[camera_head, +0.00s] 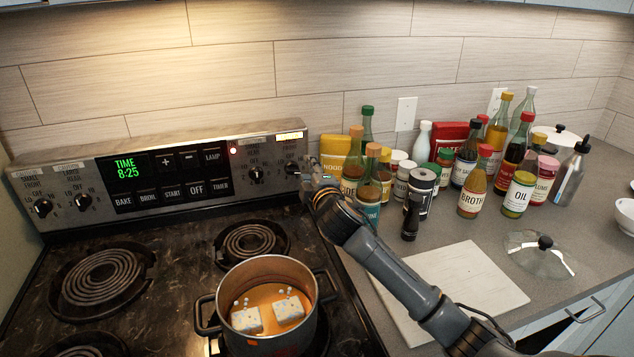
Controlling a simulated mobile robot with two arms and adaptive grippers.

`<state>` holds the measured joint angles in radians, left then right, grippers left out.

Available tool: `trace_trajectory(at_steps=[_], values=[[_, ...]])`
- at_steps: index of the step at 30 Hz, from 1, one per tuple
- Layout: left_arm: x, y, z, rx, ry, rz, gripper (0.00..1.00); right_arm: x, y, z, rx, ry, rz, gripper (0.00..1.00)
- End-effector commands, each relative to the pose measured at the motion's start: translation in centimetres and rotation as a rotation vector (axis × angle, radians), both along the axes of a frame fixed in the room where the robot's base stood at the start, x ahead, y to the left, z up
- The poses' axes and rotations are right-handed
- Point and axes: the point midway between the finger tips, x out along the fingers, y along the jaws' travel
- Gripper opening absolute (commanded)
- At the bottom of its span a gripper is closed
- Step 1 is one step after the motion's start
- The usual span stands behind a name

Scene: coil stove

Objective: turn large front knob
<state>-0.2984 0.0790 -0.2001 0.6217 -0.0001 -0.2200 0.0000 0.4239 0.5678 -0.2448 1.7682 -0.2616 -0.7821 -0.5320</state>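The stove's back panel (225,193) carries two black knobs at its left end, an outer one (43,207) and an inner one (83,201). Two more sit at its right end, an inner one (256,174) and an outer one (291,167). My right gripper (309,176) is at the panel's right end, close beside the outer right knob. I cannot tell whether it touches that knob or how far its fingers are apart. My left gripper is not in view.
A steel pot (262,318) with orange liquid and white blocks stands on the front right burner. Bottles, jars and a black pepper mill (411,215) crowd the counter right of my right arm. A white cutting board (455,285) and a glass lid (540,256) lie nearer.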

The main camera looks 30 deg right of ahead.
Motion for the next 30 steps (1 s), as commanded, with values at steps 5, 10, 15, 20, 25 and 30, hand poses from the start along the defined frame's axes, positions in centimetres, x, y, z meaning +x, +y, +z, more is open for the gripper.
trace_trajectory(at_steps=[5, 10, 15, 20, 25, 30], values=[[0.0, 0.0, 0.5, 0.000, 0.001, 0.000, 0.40, -1.3, 0.3, 0.1, 0.000, 0.001, 0.000, 0.37], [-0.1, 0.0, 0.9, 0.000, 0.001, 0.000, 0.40, -2.4, 0.6, 0.1, -0.001, 0.000, 0.000, 0.37], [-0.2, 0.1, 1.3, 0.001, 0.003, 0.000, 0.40, -3.6, 0.9, 0.0, 0.000, 0.002, 0.000, 0.37], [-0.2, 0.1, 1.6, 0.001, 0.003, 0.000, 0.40, -4.7, 1.2, 0.0, 0.001, 0.002, -0.001, 0.37], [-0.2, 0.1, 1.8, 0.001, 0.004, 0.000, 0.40, -5.6, 1.5, 0.0, 0.000, 0.001, 0.000, 0.37], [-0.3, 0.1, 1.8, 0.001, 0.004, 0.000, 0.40, -5.9, 1.5, 0.0, 0.000, 0.000, 0.000, 0.37]])
